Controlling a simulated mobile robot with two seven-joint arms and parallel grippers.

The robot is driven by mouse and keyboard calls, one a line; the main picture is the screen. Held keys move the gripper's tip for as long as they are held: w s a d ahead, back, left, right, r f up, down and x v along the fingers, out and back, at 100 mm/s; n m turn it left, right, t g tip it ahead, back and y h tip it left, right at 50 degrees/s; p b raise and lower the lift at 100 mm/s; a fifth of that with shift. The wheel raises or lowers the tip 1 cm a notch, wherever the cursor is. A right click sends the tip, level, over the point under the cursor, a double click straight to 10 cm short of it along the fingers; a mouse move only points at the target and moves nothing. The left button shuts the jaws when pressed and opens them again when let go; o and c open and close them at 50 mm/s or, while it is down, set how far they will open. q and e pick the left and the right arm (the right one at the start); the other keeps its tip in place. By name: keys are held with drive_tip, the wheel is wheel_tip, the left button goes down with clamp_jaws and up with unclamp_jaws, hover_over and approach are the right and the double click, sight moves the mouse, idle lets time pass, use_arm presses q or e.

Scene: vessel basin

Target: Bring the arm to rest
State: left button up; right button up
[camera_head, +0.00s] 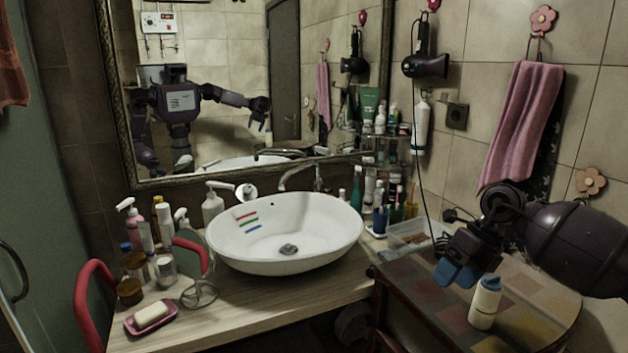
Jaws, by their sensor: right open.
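My right arm comes in from the right edge, and my right gripper (459,272) hangs over the wooden side table (425,298). Its blue-tipped fingers are open and empty. A white bottle with a blue-grey cap (485,302) stands upright on the side table, just right of and below the fingers in the picture; it appears apart from them. My left gripper does not show directly. My robot body appears only as a reflection in the mirror (215,100).
A white basin (285,235) sits on the wooden counter (245,315), with bottles and jars at its left and a pink soap dish (152,318) in front. A clear tray (410,238) lies behind the gripper. A pink towel (522,125) hangs above my arm.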

drive_tip(key=s+a+f+m+t+y, duration=0.2)
drive_tip(key=s+a+f+m+y, duration=0.15)
drive_tip(key=a+y, duration=0.3)
drive_tip(key=s+a+f+m+t+y, duration=0.2)
drive_tip(key=s+a+f+m+y, duration=0.15)
drive_tip(key=a+y, duration=0.35)
drive_tip(key=s+d+f+m+t+h, duration=0.4)
drive_tip(key=s+f+m+h, duration=0.5)
drive_tip(key=m, duration=0.7)
drive_tip(key=s+d+f+m+t+h, duration=0.4)
drive_tip(key=s+d+f+m+h, duration=0.4)
drive_tip(key=s+f+m, duration=0.4)
wheel_tip(320, 180, down, 2)
drive_tip(key=m+h, duration=0.1)
drive_tip(key=m, duration=0.3)
drive_tip(key=shift+d+h, duration=0.2)
drive_tip(key=shift+h, duration=0.15)
